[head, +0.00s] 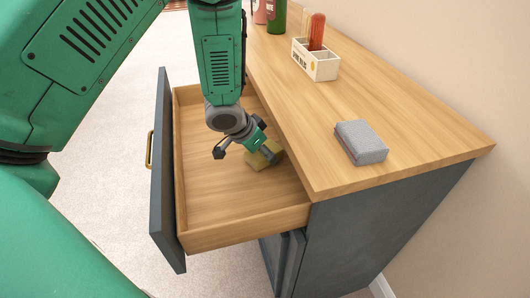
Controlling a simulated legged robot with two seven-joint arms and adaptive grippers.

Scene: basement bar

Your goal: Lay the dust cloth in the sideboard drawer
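The sideboard drawer (215,237) is pulled open, with a pale wood inside and a dark blue-grey front. A mustard-yellow soft-looking piece (262,160), which looks like the dust cloth, lies in the drawer near its right wall. My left gripper (244,156) points down into the drawer with its fingers spread. Its right finger is in front of the yellow piece and partly hides it; I cannot tell whether they touch. Nothing shows between the fingertips. My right gripper is out of view.
The sideboard top (415,135) holds a grey folded cloth or sponge-like block (361,142) near the front edge. Further back are a white divided caddy (316,66) with a red bottle (317,31) and a green bottle (277,15). The drawer's left and front parts are empty.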

